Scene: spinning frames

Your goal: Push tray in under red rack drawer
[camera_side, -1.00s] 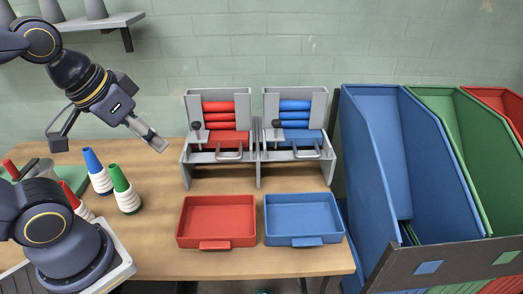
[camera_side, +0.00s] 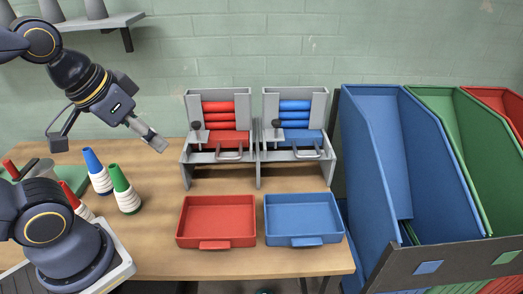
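The red rack (camera_side: 192,157) stands at the back of the table, with red rolls in its upper part and a red drawer (camera_side: 226,139) with a grey handle below them. The space under the drawer looks open. A red tray (camera_side: 217,215) lies flat and empty on the table in front of the red rack, apart from it, with its tab towards the front edge. My gripper (camera_side: 150,138) is in the air to the left of the red rack, touching nothing. I cannot tell from this angle whether its fingers are apart.
A matching blue rack (camera_side: 329,158) stands right beside the red one, with an empty blue tray (camera_side: 303,218) in front. Coloured cones (camera_side: 124,190) stand at the left. Large blue, green and red bins (camera_side: 385,180) are on the right. The table (camera_side: 160,215) is clear left of the red tray.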

